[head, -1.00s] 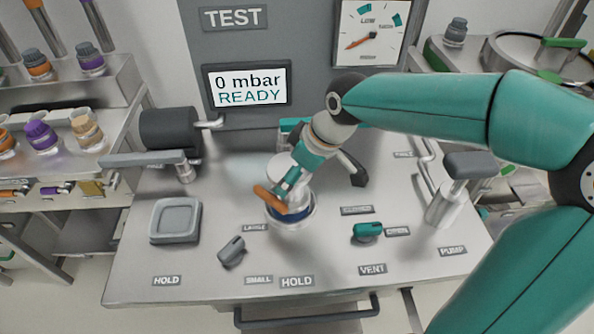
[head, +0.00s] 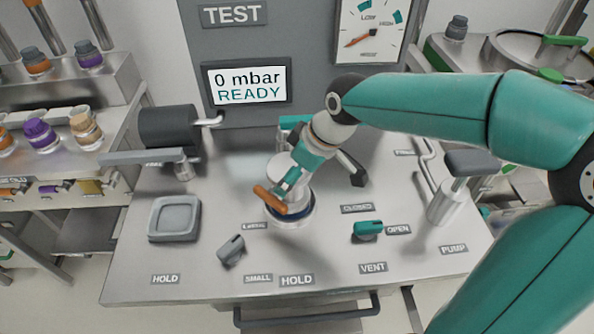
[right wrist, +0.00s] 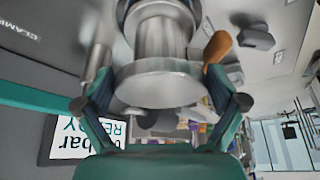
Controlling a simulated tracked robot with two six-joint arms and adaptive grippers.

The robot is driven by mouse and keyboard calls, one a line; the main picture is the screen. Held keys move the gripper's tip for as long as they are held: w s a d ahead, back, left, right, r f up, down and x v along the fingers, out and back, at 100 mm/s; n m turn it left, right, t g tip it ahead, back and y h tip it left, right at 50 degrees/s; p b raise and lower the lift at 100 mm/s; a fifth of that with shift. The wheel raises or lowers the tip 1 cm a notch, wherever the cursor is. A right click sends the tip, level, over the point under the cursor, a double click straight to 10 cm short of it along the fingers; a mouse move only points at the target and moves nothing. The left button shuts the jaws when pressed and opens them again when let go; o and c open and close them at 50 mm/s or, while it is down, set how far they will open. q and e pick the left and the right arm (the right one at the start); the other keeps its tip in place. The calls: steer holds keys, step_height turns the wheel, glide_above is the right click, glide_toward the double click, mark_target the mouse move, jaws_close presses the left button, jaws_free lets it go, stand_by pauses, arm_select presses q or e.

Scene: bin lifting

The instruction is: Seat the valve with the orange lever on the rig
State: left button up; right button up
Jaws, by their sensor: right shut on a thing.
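The valve is a grey metal body (head: 281,166) with an orange lever (head: 269,200) at its front left. It stands over the round seat (head: 293,220) of the rig, where a dark blue ring shows at its foot. I cannot tell whether it is fully down. My right gripper (head: 290,182) reaches in from the right and is shut on the valve. My left gripper is not in view.
A black clamp (head: 168,127) with a grey handle stands left, by a square grey pad (head: 175,219). In front are a grey knob (head: 231,249) and a teal vent knob (head: 367,230). A pump handle (head: 470,163) stands right. The display (head: 247,83) reads 0 mbar READY.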

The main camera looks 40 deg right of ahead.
steer(key=shift+w+f+b, duration=0.1)
steer(key=shift+f+b, duration=0.75)
stand_by(0.3)
stand_by(0.4)
steer(key=o, duration=1.4)
steer(key=shift+f, duration=0.15)
steer(key=shift+r, duration=0.2)
steer(key=shift+r+p, duration=3.5)
steer(key=shift+r, duration=0.9)
